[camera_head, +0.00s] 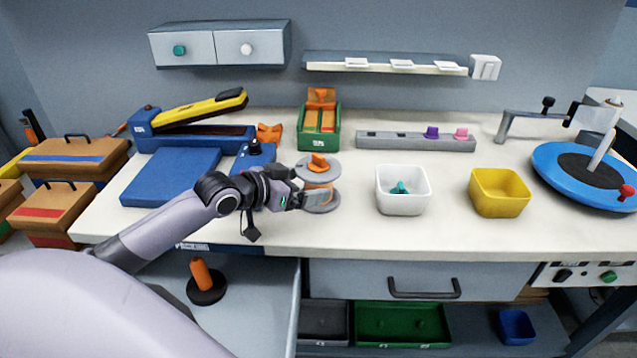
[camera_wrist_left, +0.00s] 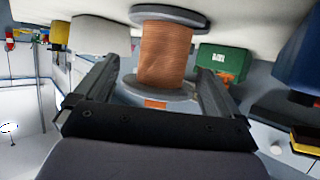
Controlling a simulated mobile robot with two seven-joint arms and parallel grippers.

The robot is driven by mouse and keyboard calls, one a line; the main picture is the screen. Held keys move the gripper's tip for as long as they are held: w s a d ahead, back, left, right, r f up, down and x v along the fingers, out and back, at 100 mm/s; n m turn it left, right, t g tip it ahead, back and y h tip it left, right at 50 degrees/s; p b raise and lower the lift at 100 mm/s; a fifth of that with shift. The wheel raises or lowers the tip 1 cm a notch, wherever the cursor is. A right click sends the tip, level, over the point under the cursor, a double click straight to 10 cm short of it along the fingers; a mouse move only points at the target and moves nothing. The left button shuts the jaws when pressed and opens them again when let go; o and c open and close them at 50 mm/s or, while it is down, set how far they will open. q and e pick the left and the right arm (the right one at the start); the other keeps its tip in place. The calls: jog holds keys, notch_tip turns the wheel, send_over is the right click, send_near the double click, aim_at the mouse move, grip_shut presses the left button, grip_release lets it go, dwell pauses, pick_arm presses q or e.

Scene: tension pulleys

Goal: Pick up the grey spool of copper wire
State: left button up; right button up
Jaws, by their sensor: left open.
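The grey spool of copper wire (camera_head: 318,183) stands upright on the white workbench, with grey flanges and an orange-brown winding. An orange piece shows on top of it. In the left wrist view, which is upside down, the spool's copper winding (camera_wrist_left: 165,55) lies between and just beyond the two open fingers (camera_wrist_left: 158,82). I cannot tell whether either finger touches it. My right gripper is not in view.
A white bin (camera_head: 403,205) with a teal item and a yellow bin (camera_head: 499,205) stand right of the spool. A green box (camera_head: 319,137) is behind it. A blue pad (camera_head: 170,176) and a yellow-handled tool (camera_head: 203,107) lie left. The bench front edge is near.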

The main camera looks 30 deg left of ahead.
pick_arm(q)
jog(key=shift+x, duration=1.75)
jog(key=shift+w+a+r, duration=0.1)
jog(key=c, duration=1.8)
jog(key=shift+o, duration=0.2)
jog(key=shift+r, duration=0.2)
